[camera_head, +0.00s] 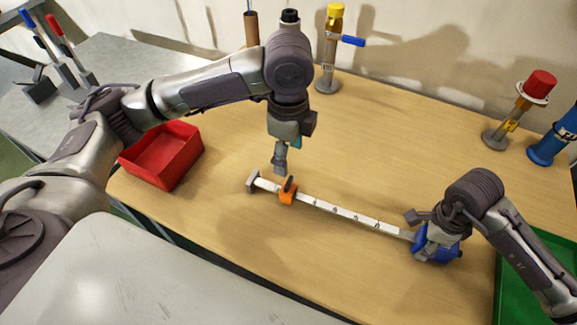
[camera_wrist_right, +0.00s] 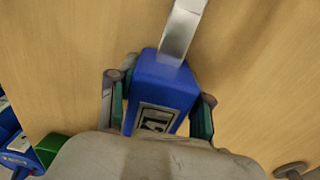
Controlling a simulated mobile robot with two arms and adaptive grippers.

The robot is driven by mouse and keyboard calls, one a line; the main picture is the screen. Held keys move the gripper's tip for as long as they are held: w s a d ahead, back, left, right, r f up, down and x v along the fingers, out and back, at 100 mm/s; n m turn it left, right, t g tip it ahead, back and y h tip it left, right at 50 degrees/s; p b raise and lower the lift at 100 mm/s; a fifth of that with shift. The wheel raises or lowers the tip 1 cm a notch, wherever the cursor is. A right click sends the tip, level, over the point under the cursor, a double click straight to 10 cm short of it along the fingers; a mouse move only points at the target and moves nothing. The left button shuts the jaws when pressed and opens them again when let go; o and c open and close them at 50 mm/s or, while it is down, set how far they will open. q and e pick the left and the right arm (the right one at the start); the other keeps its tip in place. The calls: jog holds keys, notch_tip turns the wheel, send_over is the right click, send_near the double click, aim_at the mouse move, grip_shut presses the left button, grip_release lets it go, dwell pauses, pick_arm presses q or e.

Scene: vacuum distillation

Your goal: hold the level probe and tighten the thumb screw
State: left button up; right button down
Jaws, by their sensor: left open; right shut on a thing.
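The level probe lies on the wooden table as a long pale bar (camera_head: 345,212) with dark marks and a blue block (camera_head: 447,254) at its right end. The bar and blue block (camera_wrist_right: 165,82) also show in the right wrist view. An orange collar (camera_head: 287,194) sits around the bar near its left end, with a dark thumb screw (camera_head: 290,183) on top. My right gripper (camera_head: 428,240) is shut on the blue block, one finger on each side. My left gripper (camera_head: 280,168) points down just above the thumb screw, open. Its contact with the screw cannot be told.
A red bin (camera_head: 160,158) stands at the table's left edge. A yellow-topped post (camera_head: 330,50) with a blue handle stands at the back. A red-capped fitting (camera_head: 520,105) and a blue fitting (camera_head: 553,138) stand at the back right. A green tray (camera_head: 535,285) is at right.

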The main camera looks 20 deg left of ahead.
pick_arm(q)
notch_tip(320, 180, up, 3)
jog(key=shift+f, duration=0.15)
dwell(0.9)
pick_arm(e)
jog(key=shift+c, duration=2)
grip_release()
jog(key=shift+r, duration=0.1)
notch_tip(320, 180, up, 12)
jog(key=shift+f, duration=0.1)
